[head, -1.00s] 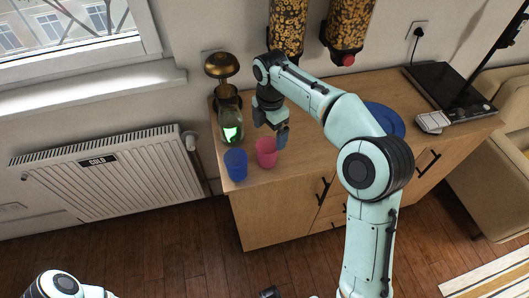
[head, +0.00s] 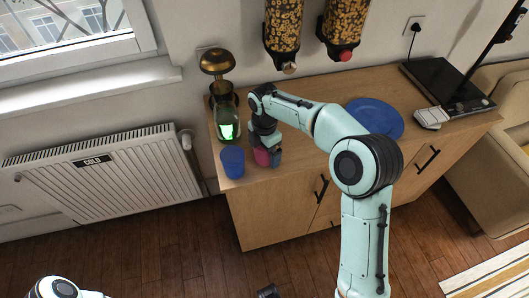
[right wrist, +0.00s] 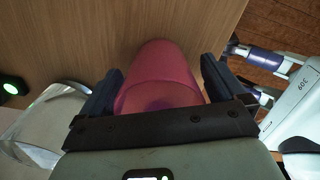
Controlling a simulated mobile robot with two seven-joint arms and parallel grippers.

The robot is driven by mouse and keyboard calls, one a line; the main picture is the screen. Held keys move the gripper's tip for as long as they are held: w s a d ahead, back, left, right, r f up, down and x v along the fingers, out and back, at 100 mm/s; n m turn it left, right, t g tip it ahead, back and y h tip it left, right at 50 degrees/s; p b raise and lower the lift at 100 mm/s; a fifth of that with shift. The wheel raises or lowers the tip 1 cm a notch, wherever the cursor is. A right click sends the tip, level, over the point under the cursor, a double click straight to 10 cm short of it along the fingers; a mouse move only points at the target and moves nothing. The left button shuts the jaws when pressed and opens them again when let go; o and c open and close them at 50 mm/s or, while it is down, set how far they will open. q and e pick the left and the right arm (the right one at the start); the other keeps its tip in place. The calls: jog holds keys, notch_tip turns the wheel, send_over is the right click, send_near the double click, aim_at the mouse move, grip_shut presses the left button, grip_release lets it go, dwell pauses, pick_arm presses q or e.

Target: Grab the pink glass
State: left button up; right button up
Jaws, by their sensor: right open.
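The pink glass (head: 262,158) stands on the wooden cabinet top near its front left corner, partly hidden by my right gripper (head: 267,153). In the right wrist view the pink glass (right wrist: 160,62) lies between the two dark fingers of my right gripper (right wrist: 162,72). The fingers are open, one on each side of the glass, and a gap shows on the right side.
A blue glass (head: 232,162) stands just left of the pink one. A glass bottle (head: 227,124) and a brass-topped item (head: 217,63) stand behind it. A blue plate (head: 376,117) and a black appliance (head: 445,88) are farther right. Cereal dispensers (head: 284,25) hang above.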

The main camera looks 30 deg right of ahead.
jog(key=c, duration=1.2)
jog(key=shift+o, duration=0.2)
jog(key=shift+r, duration=0.1)
